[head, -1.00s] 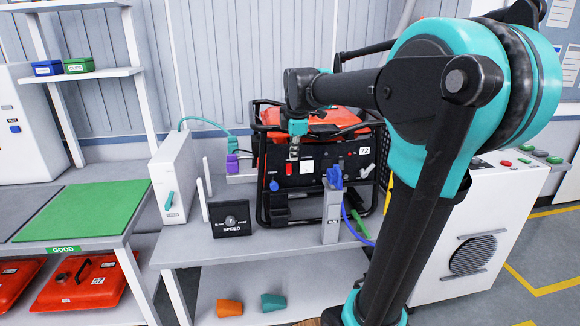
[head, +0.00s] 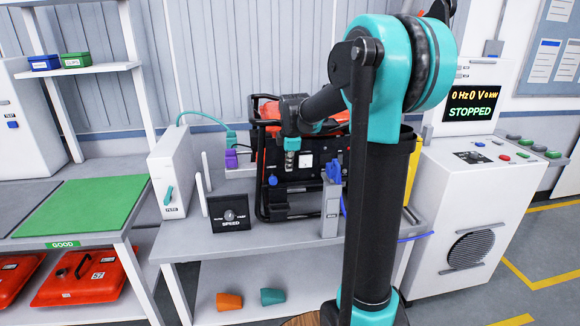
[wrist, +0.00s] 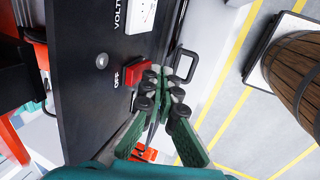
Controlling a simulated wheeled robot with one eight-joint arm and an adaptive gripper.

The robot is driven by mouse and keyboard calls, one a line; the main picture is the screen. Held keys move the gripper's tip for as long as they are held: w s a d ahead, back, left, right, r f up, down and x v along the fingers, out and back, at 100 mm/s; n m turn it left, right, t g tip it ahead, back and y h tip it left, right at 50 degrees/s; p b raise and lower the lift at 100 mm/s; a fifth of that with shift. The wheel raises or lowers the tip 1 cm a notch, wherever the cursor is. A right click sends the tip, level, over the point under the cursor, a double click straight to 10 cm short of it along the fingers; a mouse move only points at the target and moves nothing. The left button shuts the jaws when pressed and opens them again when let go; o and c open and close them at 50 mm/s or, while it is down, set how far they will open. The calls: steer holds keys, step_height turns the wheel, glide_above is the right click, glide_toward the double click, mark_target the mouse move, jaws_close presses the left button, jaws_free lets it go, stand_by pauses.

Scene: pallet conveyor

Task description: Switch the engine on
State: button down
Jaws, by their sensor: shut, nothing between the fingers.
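The engine is a red and black generator set (head: 268,115) in a black frame on the grey bench, with a dark front panel. In the wrist view, its black panel (wrist: 85,100) shows a red rocker switch (wrist: 139,73) beside the word OFF. My gripper (wrist: 168,78) is shut and empty, with its green fingers together and its tips right beside the red switch. I cannot tell whether they touch it. In the head view, my gripper (head: 291,162) is in front of the panel's left part and hides the switch. A display (head: 472,104) reads STOPPED, 0 Hz, 0 V.
A speed dial box (head: 231,214) and a white unit (head: 174,175) with a teal lever stand left of the generator. A grey post with a blue handle (head: 331,172) stands in front of it. The white control cabinet (head: 465,215) is on the right. A barrel (wrist: 290,70) shows in the wrist view.

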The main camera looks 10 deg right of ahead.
steer(key=shift+w, duration=0.15)
steer(key=shift+w+f, duration=0.15)
steer(key=shift+w, duration=0.05)
stand_by(0.3)
steer(key=shift+r, duration=0.8)
